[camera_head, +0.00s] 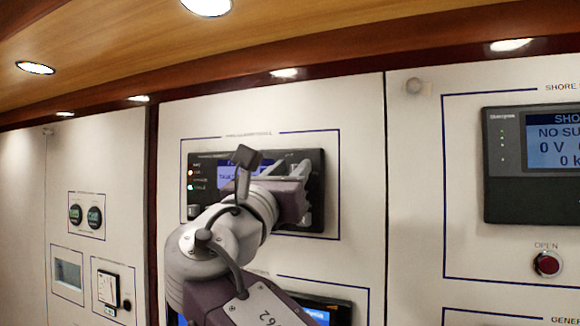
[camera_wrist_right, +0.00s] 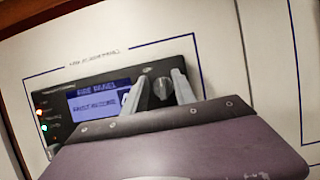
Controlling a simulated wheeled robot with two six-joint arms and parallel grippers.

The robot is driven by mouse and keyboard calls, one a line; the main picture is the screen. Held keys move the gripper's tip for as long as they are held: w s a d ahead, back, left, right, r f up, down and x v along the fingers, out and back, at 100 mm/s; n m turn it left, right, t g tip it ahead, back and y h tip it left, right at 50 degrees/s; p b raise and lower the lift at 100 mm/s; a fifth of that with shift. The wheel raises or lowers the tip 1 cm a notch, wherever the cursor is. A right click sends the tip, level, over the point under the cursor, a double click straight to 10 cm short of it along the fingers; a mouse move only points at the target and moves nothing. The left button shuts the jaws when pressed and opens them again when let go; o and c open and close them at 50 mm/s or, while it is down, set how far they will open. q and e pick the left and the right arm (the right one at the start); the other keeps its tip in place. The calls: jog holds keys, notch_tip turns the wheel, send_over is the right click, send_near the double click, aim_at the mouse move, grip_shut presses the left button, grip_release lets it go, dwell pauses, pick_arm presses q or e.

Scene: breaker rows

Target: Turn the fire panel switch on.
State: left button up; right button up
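The fire panel (camera_head: 208,160) is a black unit on the white wall, partly hidden behind my right arm in the head view. In the right wrist view the fire panel (camera_wrist_right: 60,129) has a lit blue screen (camera_wrist_right: 98,103) with small text and red and green lights at its left. A grey knob-like switch (camera_wrist_right: 162,88) shows right of the screen. My right gripper (camera_wrist_right: 158,90) is open, one finger on each side of the switch in that view. I cannot tell whether the fingers touch it. In the head view my right gripper (camera_head: 297,178) is in front of the panel's right part. My left gripper is out of view.
A shore power display (camera_head: 552,145) and a red button (camera_head: 547,263) labelled OPEN are on the right wall panel. Two round gauges (camera_head: 85,216) and small meters are at left. Another screen (camera_head: 318,315) is partly hidden below my arm. A wooden overhang (camera_head: 300,35) is above.

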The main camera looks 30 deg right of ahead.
jog(key=shift+s, duration=0.15)
grip_shut()
jog(key=shift+a, duration=0.1)
